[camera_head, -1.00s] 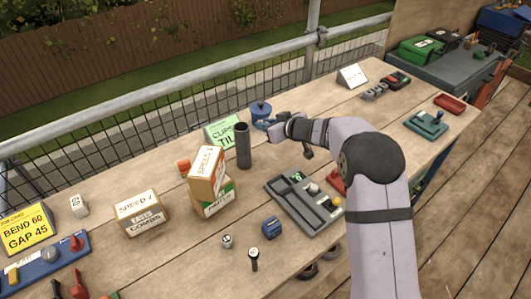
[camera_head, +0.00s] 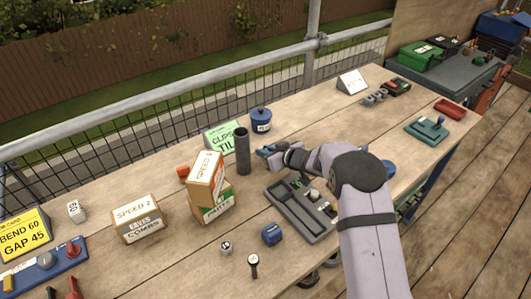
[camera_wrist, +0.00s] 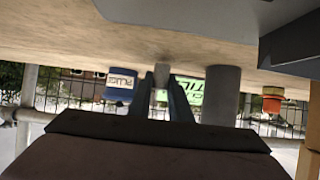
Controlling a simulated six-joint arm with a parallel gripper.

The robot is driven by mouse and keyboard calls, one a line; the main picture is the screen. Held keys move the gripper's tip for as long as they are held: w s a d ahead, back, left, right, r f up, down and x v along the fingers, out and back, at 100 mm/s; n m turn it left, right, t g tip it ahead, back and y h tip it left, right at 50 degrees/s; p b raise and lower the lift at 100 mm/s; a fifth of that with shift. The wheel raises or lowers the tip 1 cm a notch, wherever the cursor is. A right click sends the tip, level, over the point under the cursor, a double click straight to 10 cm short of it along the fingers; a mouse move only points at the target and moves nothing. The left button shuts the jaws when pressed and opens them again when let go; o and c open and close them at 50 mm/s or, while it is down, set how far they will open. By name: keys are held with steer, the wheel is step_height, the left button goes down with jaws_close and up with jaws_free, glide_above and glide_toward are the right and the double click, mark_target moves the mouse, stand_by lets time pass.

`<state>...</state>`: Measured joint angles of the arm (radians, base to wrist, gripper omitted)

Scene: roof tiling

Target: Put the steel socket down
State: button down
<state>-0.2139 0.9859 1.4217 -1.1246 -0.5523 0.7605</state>
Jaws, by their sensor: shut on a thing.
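My gripper (camera_head: 262,151) is low over the bench, between the dark upright tube and the grey tray. Its blue-grey fingers (camera_wrist: 160,101) show in the wrist view, shut on a small grey piece, the steel socket (camera_wrist: 162,76). In the head view the socket is too small or hidden to make out. Whether it touches the bench top (camera_head: 180,250) is not clear.
A dark tube (camera_head: 243,151) stands left of my gripper, a blue tub (camera_head: 261,119) behind it. A grey tray (camera_head: 287,211) with small parts lies in front. Stacked boxes (camera_head: 205,180) and a green card (camera_head: 222,136) stand further left.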

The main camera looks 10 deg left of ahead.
steer(key=shift+f, duration=0.2)
steer(key=shift+f, duration=0.1)
steer(key=shift+f, duration=0.15)
steer(key=c, duration=1.6)
jaws_free()
steer(key=shift+c, duration=0.2)
steer(key=shift+d+r, duration=0.1)
steer(key=shift+r, duration=0.25)
steer(key=shift+s+d+r, duration=0.15)
steer(key=shift+s, duration=0.1)
steer(key=shift+p+v, duration=0.9)
steer(key=shift+v, duration=0.7)
